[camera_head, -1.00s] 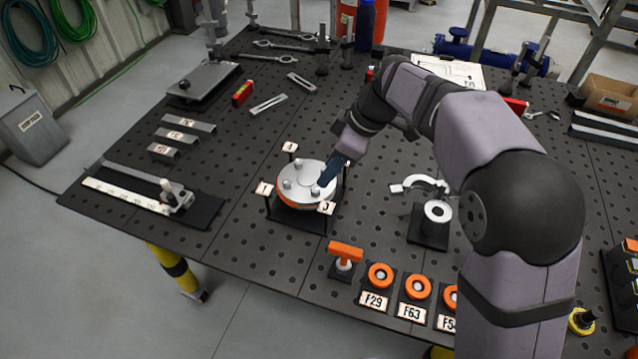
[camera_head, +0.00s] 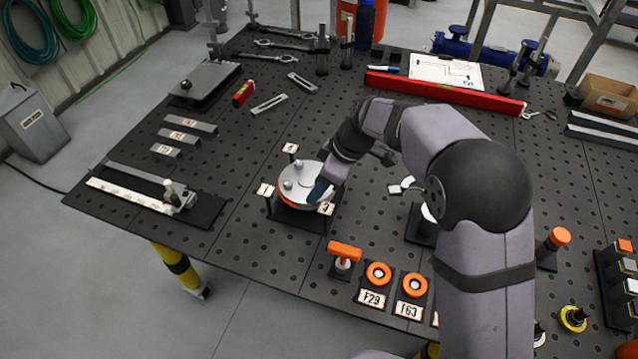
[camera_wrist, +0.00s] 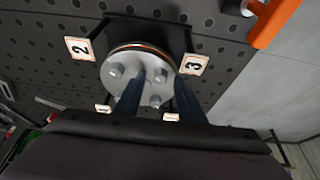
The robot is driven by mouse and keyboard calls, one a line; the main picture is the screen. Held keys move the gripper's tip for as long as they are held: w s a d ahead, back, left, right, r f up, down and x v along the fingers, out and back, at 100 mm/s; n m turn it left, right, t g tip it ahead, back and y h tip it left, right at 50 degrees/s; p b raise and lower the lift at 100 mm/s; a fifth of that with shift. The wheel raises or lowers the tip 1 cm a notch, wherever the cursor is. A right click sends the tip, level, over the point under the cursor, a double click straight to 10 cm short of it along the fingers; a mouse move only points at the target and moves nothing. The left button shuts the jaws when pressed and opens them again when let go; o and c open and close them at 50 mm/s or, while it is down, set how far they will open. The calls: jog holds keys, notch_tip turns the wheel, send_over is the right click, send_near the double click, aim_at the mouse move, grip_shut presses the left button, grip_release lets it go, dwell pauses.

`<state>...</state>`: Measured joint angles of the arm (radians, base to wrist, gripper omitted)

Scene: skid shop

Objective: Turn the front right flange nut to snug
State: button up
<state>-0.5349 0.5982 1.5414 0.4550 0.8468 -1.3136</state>
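The round metal flange (camera_head: 293,194) with an orange edge sits on a dark stand on the table. In the head view, nuts show on its left part, and my gripper (camera_head: 319,191) hides the front right one. In the wrist view, the flange (camera_wrist: 128,88) carries several nuts between number tags. The nut nearest the tag marked 3 (camera_wrist: 193,64) is the front right flange nut (camera_wrist: 160,75). My gripper (camera_wrist: 160,78) is open, one dark finger on each side of that nut, with visible gaps. Whether the tips reach down to its height is unclear.
An orange-handled tool (camera_head: 345,252) stands in front of the flange, beside orange ring pieces on tagged holders (camera_head: 377,277). A clamp gauge (camera_head: 180,195) lies to the left. A long red level (camera_head: 445,91) lies at the back.

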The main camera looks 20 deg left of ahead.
grip_shut()
